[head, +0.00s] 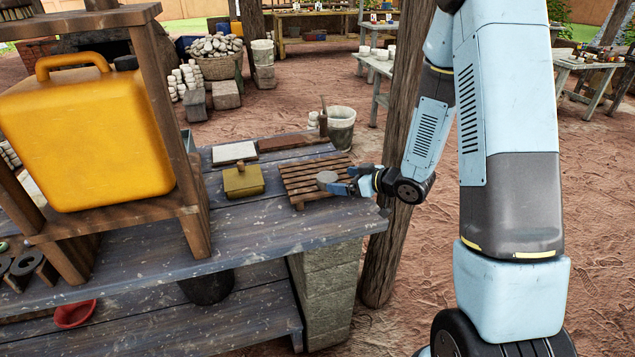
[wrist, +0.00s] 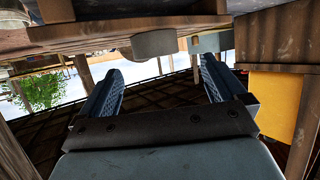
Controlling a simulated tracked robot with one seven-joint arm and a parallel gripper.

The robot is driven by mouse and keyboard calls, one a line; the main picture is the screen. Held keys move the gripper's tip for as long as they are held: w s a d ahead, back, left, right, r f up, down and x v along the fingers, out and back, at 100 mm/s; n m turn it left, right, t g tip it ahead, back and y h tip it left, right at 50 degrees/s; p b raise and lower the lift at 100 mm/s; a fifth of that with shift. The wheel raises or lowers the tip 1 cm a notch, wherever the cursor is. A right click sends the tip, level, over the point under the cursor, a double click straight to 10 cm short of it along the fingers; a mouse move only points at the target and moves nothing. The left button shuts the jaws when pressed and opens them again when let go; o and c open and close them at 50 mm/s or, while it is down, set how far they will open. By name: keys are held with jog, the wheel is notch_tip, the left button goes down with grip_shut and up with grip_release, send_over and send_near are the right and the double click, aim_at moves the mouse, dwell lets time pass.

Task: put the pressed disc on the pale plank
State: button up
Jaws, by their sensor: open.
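The pressed disc (head: 326,177) is a small grey round piece on a brown slatted rack (head: 300,168) near the bench's right end. The pale plank (head: 234,152) is a whitish flat board at the back left of the rack, with nothing seen on it. My gripper (head: 342,183) is low at the rack's right side, pointing left at the disc. In the wrist view, which looks upside down, the fingers (wrist: 160,70) are apart. The disc (wrist: 155,43) shows between and beyond the fingertips, with no grip on it. Exact contact is hard to tell.
An olive lidded box (head: 243,181) stands left of the rack, in front of the pale plank. A dark reddish-brown board (head: 287,142) lies behind. A bucket (head: 341,128) stands behind the rack. A wooden shelf with a yellow canister (head: 90,140) rises at left.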

aim_at(329, 178)
jog(key=shift+x, duration=3.8)
jog(key=shift+w+d+r, duration=0.1)
jog(key=shift+w+r, duration=0.05)
jog(key=shift+r, duration=0.05)
jog(key=c, duration=1.3)
